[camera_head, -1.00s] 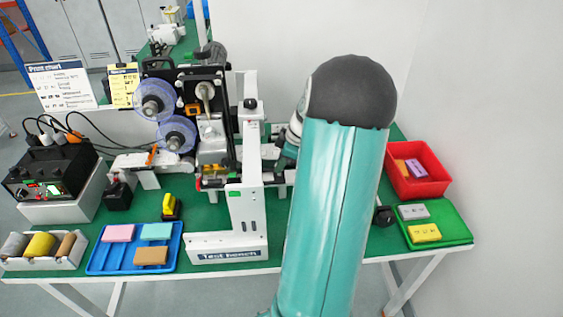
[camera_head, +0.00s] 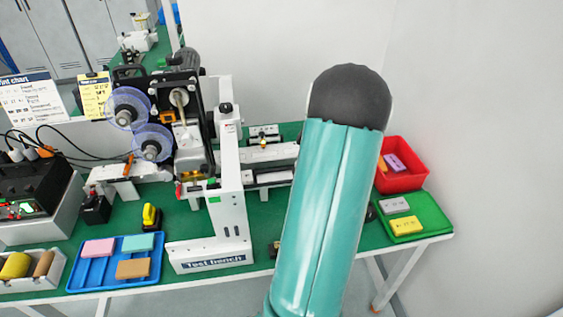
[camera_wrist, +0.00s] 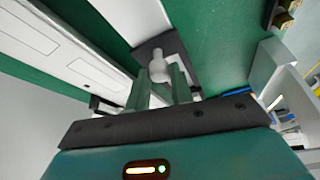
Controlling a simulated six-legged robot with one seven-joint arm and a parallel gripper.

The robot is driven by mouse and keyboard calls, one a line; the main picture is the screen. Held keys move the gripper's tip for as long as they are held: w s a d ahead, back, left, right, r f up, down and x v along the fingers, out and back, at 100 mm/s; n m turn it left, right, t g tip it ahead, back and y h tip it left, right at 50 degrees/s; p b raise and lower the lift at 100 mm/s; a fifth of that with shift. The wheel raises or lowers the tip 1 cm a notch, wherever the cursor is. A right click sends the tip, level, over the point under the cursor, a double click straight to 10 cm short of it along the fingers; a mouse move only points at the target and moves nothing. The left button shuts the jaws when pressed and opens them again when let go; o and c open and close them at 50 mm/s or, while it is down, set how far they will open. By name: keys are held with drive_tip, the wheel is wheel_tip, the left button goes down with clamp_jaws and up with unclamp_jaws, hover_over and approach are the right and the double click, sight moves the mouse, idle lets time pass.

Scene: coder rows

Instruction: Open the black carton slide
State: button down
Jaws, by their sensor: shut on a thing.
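In the wrist view, a dark square plate (camera_wrist: 178,46) with a pale round knob (camera_wrist: 158,67) sits at the end of a white bar (camera_wrist: 130,14). I take it for the black carton slide, though no label shows. The two grey-green fingers of my gripper (camera_wrist: 163,83) stand on either side of the knob's stem and are shut on it. In the head view my arm hides the gripper and the slide. The test bench machine (camera_head: 228,190) stands left of my arm, its white rails (camera_head: 270,154) running behind the arm.
A red bin (camera_head: 415,180) and a green tray (camera_head: 430,222) with a grey and a yellow block lie right of my arm. A blue tray (camera_head: 85,280) with several blocks lies at front left. White walls close the back and right.

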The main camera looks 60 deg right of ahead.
drive_tip(key=shift+s+d, duration=1.75)
drive_tip(key=shift+s, duration=0.2)
drive_tip(key=c, duration=1.2)
unclamp_jaws()
drive_tip(key=v, duration=1.4)
drive_tip(key=shift+w, duration=0.15)
